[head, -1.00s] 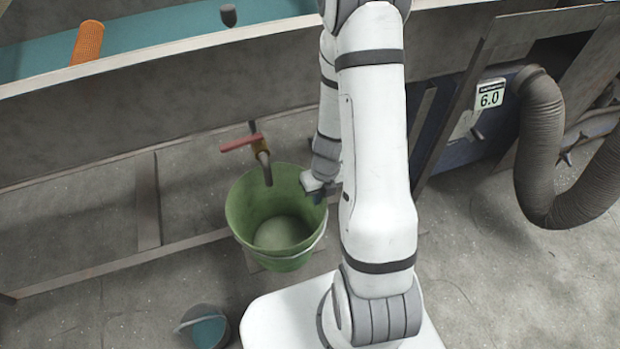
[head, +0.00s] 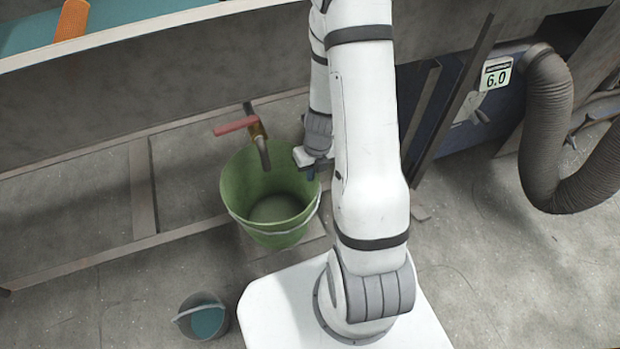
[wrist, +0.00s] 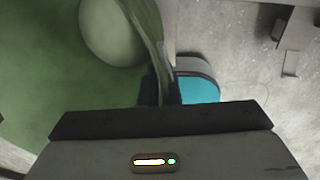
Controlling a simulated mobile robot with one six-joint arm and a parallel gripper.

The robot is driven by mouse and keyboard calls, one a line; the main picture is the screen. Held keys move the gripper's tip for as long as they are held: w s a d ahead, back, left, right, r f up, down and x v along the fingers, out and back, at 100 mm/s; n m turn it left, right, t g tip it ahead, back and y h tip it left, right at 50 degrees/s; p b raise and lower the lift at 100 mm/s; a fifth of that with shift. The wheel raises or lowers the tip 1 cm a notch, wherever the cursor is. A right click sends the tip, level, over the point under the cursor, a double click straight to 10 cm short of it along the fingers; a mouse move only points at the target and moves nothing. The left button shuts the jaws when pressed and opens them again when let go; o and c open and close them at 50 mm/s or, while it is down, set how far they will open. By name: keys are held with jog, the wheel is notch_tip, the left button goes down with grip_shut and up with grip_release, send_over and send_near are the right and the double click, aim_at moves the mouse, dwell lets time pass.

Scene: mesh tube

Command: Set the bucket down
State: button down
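The green bucket (head: 240,190) stands upright, slightly tilted, below a tap (head: 260,145) with a red handle. Its inside shows a plain round bottom. My gripper (head: 312,172) is at the bucket's right rim. In the wrist view the green bucket (wrist: 50,60) fills the left side, and the dark fingers of my gripper (wrist: 162,88) lie on both sides of its rim, pinching it. Whether the bucket's underside touches the floor or the pale slab (head: 312,243) beneath it, I cannot tell.
A small grey bucket with teal contents (head: 204,318) stands on the floor at the front left. A metal frame and wall (head: 140,110) run behind. A thick hose (head: 550,130) hangs at the right. The floor at the left front (head: 90,290) is clear.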

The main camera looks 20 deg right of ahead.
jog(key=shift+f+b, duration=0.3)
jog(key=shift+f, duration=0.3)
jog(key=shift+f, duration=0.1)
jog(key=c, duration=1.6)
grip_release()
jog(key=shift+c, duration=0.2)
notch_tip(320, 180, up, 8)
jog(key=p, duration=0.5)
jog(key=shift+d, duration=0.45)
jog(key=shift+f, duration=0.15)
